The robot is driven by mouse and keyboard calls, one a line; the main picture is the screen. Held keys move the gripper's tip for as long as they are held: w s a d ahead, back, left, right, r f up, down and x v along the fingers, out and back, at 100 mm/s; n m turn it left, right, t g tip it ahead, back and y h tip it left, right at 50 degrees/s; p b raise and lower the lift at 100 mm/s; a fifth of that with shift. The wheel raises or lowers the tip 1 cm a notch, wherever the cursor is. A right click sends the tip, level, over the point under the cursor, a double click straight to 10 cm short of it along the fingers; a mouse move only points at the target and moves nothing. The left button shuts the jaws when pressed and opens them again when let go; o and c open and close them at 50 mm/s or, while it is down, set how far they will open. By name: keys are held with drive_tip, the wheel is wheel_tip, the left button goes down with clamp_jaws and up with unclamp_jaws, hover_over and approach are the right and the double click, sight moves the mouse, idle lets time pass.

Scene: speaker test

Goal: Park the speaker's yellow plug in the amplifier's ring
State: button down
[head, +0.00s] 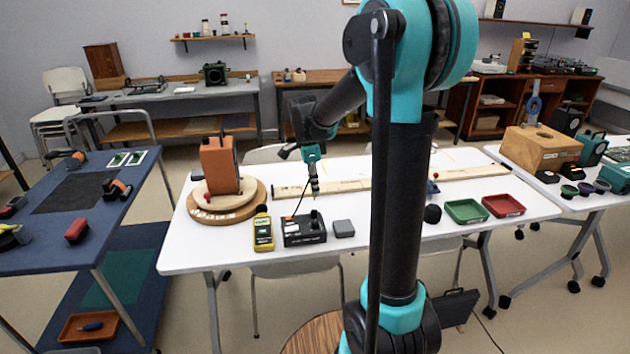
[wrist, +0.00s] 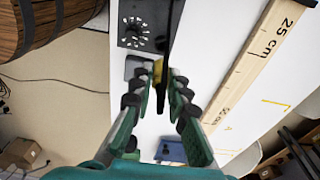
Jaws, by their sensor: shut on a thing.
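My gripper (head: 314,188) hangs above the white table, behind a black box with a dial (head: 304,228) that looks like the amplifier. In the wrist view my gripper (wrist: 157,88) is shut on the yellow plug (wrist: 158,72), whose black part runs between the fingers. A thin dark lead goes from the gripper down toward the black box in the head view. The box also shows at the top of the wrist view (wrist: 134,18). I cannot make out the ring. An orange cabinet (head: 220,163), perhaps the speaker, stands upright on a round wooden turntable (head: 253,202) at the left.
A yellow meter (head: 263,232) stands left of the black box and a grey block (head: 344,228) right of it. A wooden ruler (head: 345,185) lies behind. A green tray (head: 466,211) and a red tray (head: 503,205) sit to the right. A barrel (wrist: 45,25) stands beside the table.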

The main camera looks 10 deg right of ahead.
drive_tip(key=shift+f, duration=2.65)
drive_tip(key=shift+f, duration=0.55)
drive_tip(key=c, duration=1.4)
unclamp_jaws()
wheel_tip(320, 180, up, 11)
drive_tip(key=a, duration=0.2)
drive_tip(key=s+d+f+n+t, duration=0.2)
drive_tip(key=s+d+f+n, duration=0.1)
drive_tip(key=s+f+n, duration=0.4)
drive_tip(key=s+d+f+n+t+y, duration=0.1)
drive_tip(key=s+d+f+n+t, duration=0.1)
drive_tip(key=s+f+n, duration=0.4)
drive_tip(key=s+d+n, duration=0.1)
drive_tip(key=s+n, duration=0.4)
drive_tip(key=s, duration=0.4)
drive_tip(key=shift+f, duration=0.35)
